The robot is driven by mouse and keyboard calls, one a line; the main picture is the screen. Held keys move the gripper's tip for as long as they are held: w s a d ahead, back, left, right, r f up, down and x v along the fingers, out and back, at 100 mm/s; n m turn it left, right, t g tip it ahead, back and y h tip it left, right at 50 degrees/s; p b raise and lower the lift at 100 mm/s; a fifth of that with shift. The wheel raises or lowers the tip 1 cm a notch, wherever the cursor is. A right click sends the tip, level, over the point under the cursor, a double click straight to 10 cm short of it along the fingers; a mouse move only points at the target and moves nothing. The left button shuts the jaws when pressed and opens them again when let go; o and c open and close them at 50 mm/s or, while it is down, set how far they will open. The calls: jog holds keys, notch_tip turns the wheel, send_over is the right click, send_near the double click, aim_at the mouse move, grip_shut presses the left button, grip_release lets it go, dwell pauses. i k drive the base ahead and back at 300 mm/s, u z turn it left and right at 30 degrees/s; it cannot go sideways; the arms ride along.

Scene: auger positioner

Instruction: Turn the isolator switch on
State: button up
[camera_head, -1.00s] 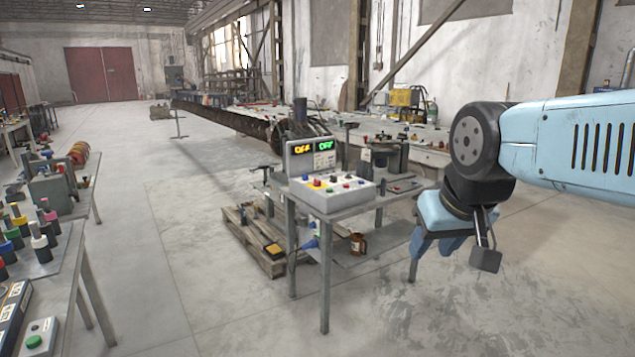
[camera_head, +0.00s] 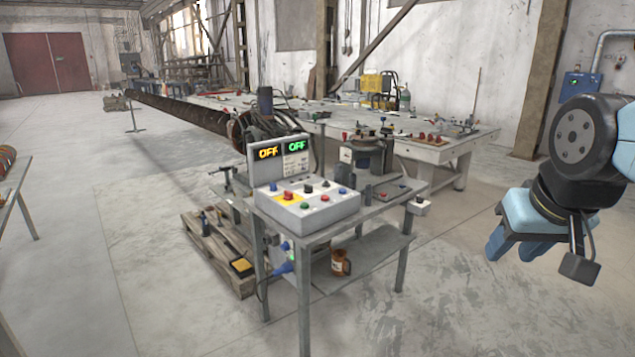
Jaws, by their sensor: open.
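A grey control box (camera_head: 310,207) stands on a metal stand, with coloured knobs and buttons on its sloped top. A red knob (camera_head: 288,196) sits on a yellow plate there. Behind it a display panel (camera_head: 281,153) reads OFF in yellow and OFF in green. A blue box with a small green light (camera_head: 578,86) hangs on the right wall with a pipe above it. I cannot tell which of these is the isolator switch. My gripper (camera_head: 514,250) is open, its blue fingers pointing down at the right, well apart from both boxes.
The stand (camera_head: 340,228) has a lower shelf with a brown jug (camera_head: 340,263). A wooden pallet (camera_head: 222,255) lies on the floor left of it. A long workbench (camera_head: 430,150) runs behind. The floor in front and at the right is clear.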

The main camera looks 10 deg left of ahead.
aim_at(288, 196)
jog(key=u, duration=0.2)
jog(key=i, duration=1.15)
jog(key=u, duration=0.75)
